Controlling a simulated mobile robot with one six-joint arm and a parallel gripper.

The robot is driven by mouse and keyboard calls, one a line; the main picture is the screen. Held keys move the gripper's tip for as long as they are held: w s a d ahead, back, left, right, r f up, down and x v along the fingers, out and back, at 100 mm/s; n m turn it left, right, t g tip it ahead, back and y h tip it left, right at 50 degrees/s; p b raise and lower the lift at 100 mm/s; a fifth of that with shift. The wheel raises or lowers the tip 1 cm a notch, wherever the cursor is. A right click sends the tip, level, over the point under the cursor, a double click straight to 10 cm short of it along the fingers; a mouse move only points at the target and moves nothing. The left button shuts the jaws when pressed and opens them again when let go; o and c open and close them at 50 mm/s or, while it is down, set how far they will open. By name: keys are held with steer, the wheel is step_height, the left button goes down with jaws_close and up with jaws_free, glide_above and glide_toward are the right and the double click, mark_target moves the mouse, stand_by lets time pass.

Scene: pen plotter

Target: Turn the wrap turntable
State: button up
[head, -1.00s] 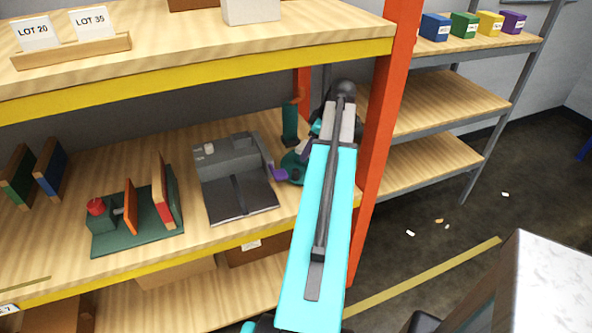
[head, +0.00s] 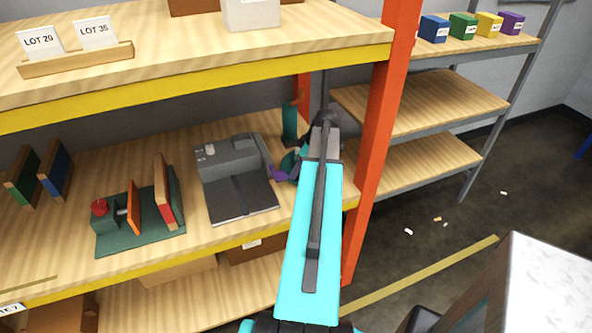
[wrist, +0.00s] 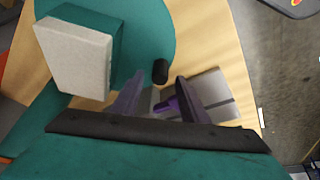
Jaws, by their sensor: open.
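The turntable is a teal disc (wrist: 145,40) at the top of the wrist view, with a short black peg (wrist: 160,71) near its edge. In the head view only a sliver of the disc (head: 289,163) shows; my arm hides the rest. A pale grey block (wrist: 75,58) with a teal side stands over the disc's left part in the wrist view. My gripper (wrist: 161,80) is open, its purple fingers apart on either side of the peg's line. I cannot tell whether the peg is between the tips. One purple finger shows in the head view (head: 280,173).
A grey plotter-like machine (head: 228,160) stands left of the turntable. Further left is a green base (head: 140,238) with orange and red boards. An orange post (head: 372,150) rises close to my arm's right. The upper shelf's yellow edge (head: 200,84) runs above.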

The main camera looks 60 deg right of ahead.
steer(key=shift+p+x, duration=0.3)
steer(key=shift+x, duration=1)
jaws_close()
steer(key=shift+w+d, duration=0.1)
steer(key=shift+d, duration=0.2)
steer(key=shift+a, duration=0.25)
